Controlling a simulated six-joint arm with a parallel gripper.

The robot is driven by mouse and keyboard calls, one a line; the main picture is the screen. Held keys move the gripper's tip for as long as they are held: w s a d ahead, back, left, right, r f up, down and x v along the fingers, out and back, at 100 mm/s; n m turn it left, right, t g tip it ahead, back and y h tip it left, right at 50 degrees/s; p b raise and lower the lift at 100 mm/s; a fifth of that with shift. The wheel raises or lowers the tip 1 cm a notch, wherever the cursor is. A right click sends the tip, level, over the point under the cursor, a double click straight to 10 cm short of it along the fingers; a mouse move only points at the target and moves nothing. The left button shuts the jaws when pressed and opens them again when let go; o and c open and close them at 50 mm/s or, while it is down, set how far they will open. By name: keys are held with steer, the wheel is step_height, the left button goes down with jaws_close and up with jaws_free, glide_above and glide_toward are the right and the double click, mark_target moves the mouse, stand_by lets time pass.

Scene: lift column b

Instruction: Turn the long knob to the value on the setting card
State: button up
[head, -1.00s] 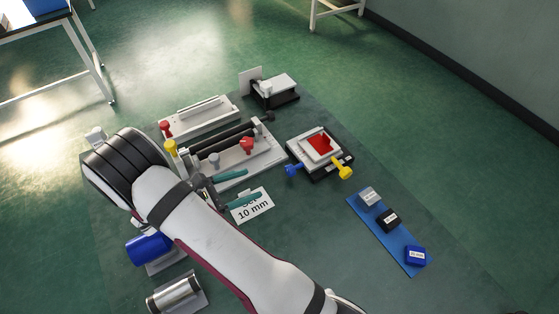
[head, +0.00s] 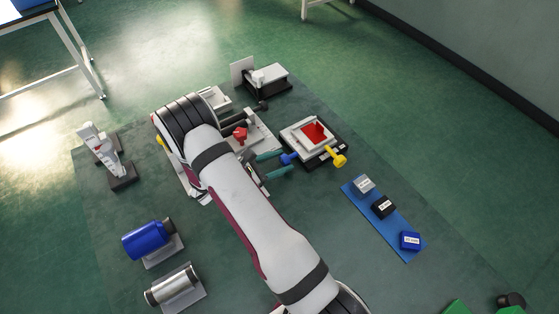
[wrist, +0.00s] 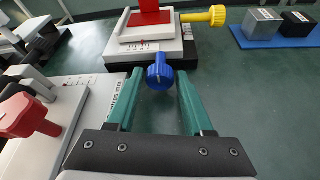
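The stage (head: 300,133), a white block on a black base with a red square on top, sits right of my gripper. A blue knob (wrist: 160,72) projects from its near side; it also shows in the head view (head: 289,159). A yellow knob (wrist: 217,15) sticks out from another side, and also shows in the head view (head: 338,160). My gripper (wrist: 157,82) is open, its teal fingertips on either side of the blue knob, with visible gaps. In the head view my gripper (head: 286,161) points at the stage. The setting card is hidden in both current views.
A white fixture with a red knob (wrist: 28,116) lies close left of my gripper. A blue mat (head: 405,243) with several labelled blocks lies to the right.

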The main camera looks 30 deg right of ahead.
jaws_close()
steer(key=shift+m, duration=0.3)
steer(key=m+t, duration=0.2)
steer(key=m, duration=0.1)
steer(key=shift+s, duration=0.2)
steer(key=shift+f+m+t+h, duration=0.15)
steer(key=shift+m+t+h, duration=0.35)
steer(key=shift+m+t, duration=0.6)
steer(key=shift+m, duration=0.3)
steer(key=shift+o, duration=2)
jaws_free()
